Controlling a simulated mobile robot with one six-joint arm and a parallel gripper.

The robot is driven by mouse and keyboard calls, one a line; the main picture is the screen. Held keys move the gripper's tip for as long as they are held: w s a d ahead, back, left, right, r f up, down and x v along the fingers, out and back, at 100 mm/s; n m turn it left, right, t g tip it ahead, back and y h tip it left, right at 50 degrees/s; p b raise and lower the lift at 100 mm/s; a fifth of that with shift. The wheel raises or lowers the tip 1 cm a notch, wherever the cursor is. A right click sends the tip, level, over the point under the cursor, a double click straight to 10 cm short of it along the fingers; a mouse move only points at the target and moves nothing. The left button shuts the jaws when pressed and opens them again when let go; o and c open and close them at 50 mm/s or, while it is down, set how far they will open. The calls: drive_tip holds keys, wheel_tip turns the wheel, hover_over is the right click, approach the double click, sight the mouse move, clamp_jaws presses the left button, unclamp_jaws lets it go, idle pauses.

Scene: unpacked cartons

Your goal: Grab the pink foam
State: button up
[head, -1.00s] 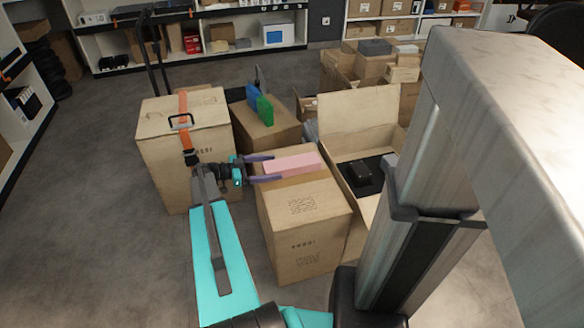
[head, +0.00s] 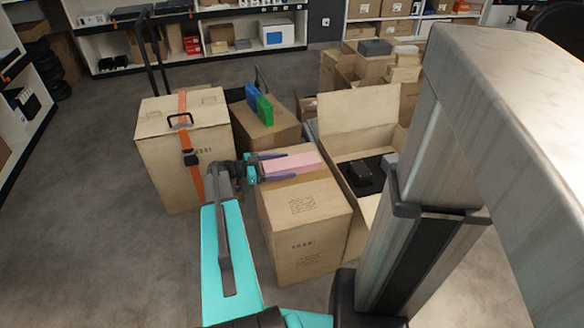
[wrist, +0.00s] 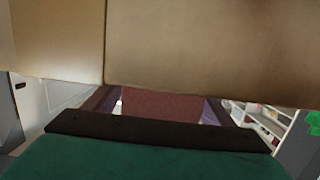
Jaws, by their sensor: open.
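The pink foam (head: 291,164) is a flat block lying on top of the front carton (head: 305,215). In the wrist view it is the dull reddish block (wrist: 160,106) between the two purple fingers. My gripper (head: 290,164) comes in from the left with its fingers open. One finger is along the far side of the foam and one along the near side. I cannot tell whether either finger touches it. The carton top fills the upper part of the wrist view.
An open carton (head: 350,108) with dark items inside stands right of the front carton. A tall strapped carton (head: 150,150) stands left, near my arm. A carton (head: 268,130) with blue and green items is behind. Floor is clear at front left.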

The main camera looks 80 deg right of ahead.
drive_tip(key=shift+s+d, duration=0.3)
drive_tip(key=shift+s, duration=0.35)
drive_tip(key=shift+c, duration=0.6)
drive_tip(key=c, duration=1)
